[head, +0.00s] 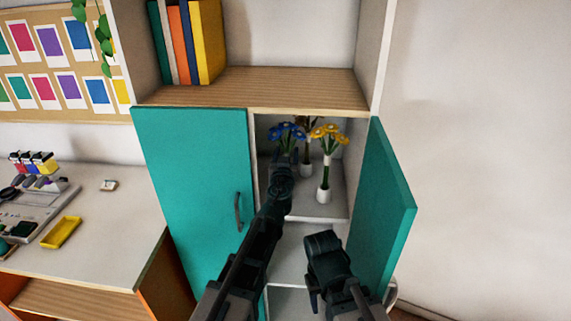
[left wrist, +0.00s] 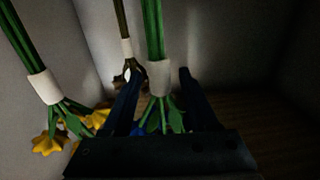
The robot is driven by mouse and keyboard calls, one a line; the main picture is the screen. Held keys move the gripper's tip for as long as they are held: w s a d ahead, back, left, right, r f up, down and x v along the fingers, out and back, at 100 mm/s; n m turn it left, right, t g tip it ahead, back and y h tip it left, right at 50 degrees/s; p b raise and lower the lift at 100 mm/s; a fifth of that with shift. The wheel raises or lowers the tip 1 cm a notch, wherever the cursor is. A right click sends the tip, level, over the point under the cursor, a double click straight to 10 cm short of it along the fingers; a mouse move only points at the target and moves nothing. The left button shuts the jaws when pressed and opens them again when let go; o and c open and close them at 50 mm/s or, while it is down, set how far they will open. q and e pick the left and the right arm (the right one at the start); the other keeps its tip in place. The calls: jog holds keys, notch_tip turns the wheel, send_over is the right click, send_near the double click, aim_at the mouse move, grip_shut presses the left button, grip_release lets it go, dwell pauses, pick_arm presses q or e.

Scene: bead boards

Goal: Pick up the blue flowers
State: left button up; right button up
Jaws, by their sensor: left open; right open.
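The blue flowers (head: 287,133) stand inside the open cupboard, on its upper inner shelf, at the left of a small group. My left gripper (head: 284,168) reaches into the cupboard in front of them and hides their lower part. In the left wrist view, which shows the bunches upside down, green stems with a white band (left wrist: 158,77) run between the two open fingers of the left gripper (left wrist: 158,90). A little blue bloom (left wrist: 138,129) shows behind the gripper body. I see no finger closed on the stems. My right gripper (head: 325,255) is open, low in front of the cupboard.
Yellow flowers (head: 325,135) in a white vase (head: 323,191) stand close on the right, and a dark bunch (head: 307,123) stands behind. The open teal door (head: 382,215) bounds the right side; the closed door (head: 195,190) is left. The wooden shelf (head: 255,90) lies above.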

pick_arm(q)
jog(key=shift+s, duration=0.15)
jog(key=shift+c, duration=0.5)
grip_shut()
jog(key=shift+r, duration=0.25)
